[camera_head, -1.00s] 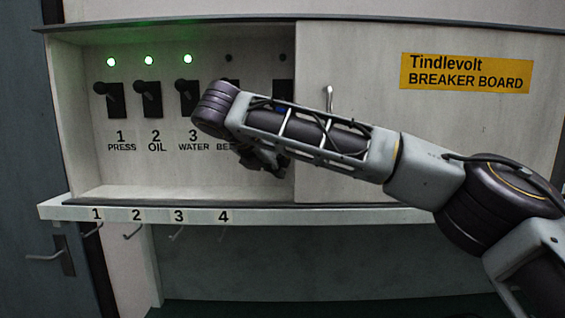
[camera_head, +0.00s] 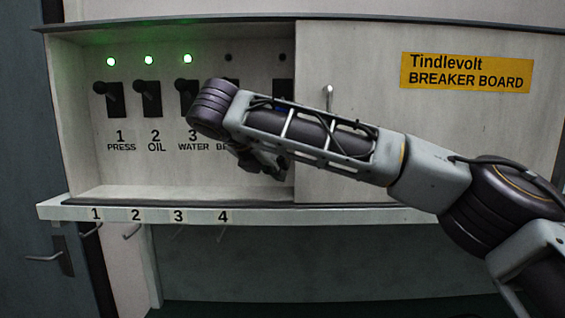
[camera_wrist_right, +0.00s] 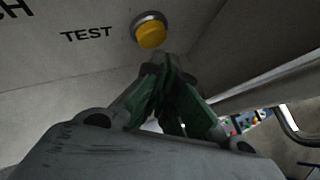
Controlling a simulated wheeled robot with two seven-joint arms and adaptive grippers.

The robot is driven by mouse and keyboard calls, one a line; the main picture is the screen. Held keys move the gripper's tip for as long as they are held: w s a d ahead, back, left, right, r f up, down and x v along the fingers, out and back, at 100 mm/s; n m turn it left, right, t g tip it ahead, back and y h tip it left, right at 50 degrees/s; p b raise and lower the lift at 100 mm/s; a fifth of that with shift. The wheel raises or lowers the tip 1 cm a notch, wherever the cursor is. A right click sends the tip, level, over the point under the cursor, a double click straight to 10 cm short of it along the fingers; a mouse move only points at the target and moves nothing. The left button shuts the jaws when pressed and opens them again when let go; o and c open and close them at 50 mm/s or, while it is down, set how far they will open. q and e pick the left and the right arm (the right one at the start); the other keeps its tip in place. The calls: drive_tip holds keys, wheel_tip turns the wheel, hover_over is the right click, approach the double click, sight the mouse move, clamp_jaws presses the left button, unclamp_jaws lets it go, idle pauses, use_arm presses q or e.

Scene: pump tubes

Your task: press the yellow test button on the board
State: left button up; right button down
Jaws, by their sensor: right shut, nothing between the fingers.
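The yellow test button (camera_wrist_right: 151,35) sits in a metal ring on the board, beside the word TEST, in the right wrist view. My right gripper (camera_wrist_right: 168,75) is shut and empty, with its green-padded fingers together just below the button in that view. I cannot tell whether the fingertips touch the button. In the head view the right gripper (camera_head: 262,160) is mostly behind my own right arm, inside the open part of the breaker board (camera_head: 80,165). The button is hidden there. My left gripper is not in view.
Three lit green lamps stand above black switches (camera_head: 152,98) marked 1 to 3. Two more lamps to the right are dark. A sliding panel (camera_head: 450,130) covers the board's right side. Numbered hooks (camera_head: 131,231) hang under the ledge (camera_head: 300,214). A door handle (camera_head: 45,257) is at far left.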

drive_tip(key=shift+s, duration=0.15)
drive_tip(key=shift+s+r, duration=0.1)
drive_tip(key=shift+s, duration=2.3)
